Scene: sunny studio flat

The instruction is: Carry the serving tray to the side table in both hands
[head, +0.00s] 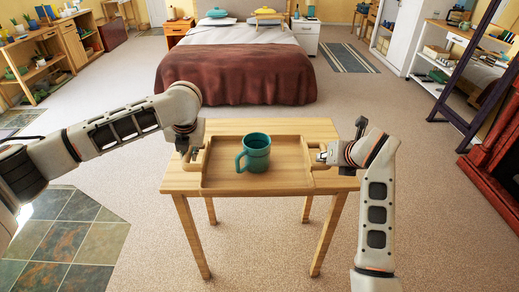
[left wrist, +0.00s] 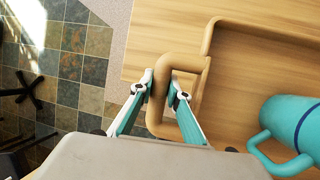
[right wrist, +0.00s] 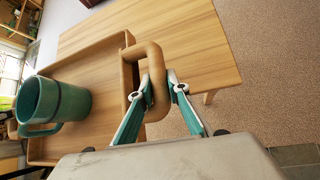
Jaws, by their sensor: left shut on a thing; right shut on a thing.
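The wooden serving tray (head: 222,182) is on or just above the light wooden table (head: 290,128) in the head view; I cannot tell whether it touches. A teal mug (head: 256,153) stands upright in the tray, its handle to the left. My left gripper (head: 193,155) is shut on the tray's left handle, which shows between its fingers in the left wrist view (left wrist: 163,75). My right gripper (head: 322,153) is shut on the tray's right handle, seen between its fingers in the right wrist view (right wrist: 155,75).
A bed (head: 240,72) with a brown cover stands beyond the table. Shelving (head: 35,62) is at the far left. A dark leaning frame (head: 480,75) and a red cabinet (head: 495,150) are at the right. Carpet (head: 130,185) around the table is clear.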

